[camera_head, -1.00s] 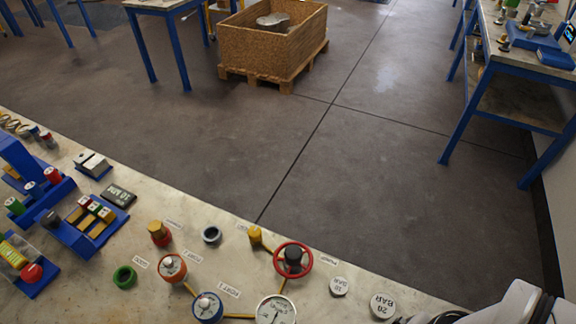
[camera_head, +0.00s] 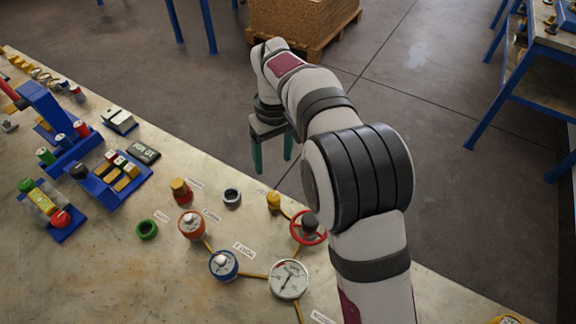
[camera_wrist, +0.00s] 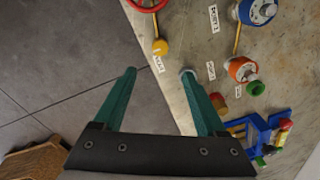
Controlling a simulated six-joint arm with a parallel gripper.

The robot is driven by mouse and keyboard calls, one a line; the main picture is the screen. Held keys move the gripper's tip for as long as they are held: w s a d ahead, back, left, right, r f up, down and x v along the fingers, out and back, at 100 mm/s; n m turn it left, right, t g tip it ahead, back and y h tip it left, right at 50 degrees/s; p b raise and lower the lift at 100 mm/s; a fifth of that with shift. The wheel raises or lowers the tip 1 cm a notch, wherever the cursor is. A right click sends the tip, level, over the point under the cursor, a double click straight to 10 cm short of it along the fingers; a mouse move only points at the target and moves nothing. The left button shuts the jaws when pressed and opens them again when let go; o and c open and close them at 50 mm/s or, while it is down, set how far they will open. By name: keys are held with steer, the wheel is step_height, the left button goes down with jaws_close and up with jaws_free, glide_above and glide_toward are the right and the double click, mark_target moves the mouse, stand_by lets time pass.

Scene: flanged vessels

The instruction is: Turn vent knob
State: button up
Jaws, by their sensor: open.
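A small yellow knob (camera_head: 273,200) stands at the bench's far edge, at the end of a yellow pipe, with a small white label beside it; I take it for the vent knob. It also shows in the wrist view (camera_wrist: 160,46), just beyond my fingertips. My gripper (camera_head: 272,170) has green fingers pointing down, spread apart and empty, above and behind the knob near the bench edge. In the wrist view my gripper (camera_wrist: 159,72) has nothing between its fingers but label, floor and bench edge. The knob is apart from both fingers.
A red handwheel (camera_head: 308,228) is right of the knob, partly behind my arm. A pressure gauge (camera_head: 289,279), a blue-flanged vessel (camera_head: 223,265) and an orange-flanged vessel (camera_head: 191,225) stand nearer. A grey ring (camera_head: 232,197) lies left. Floor is open beyond the bench.

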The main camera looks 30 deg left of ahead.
mark_target(274, 196)
steer(key=f, duration=1.3)
steer(key=shift+s+f, duration=0.3)
steer(key=shift+f, duration=0.05)
jaws_close()
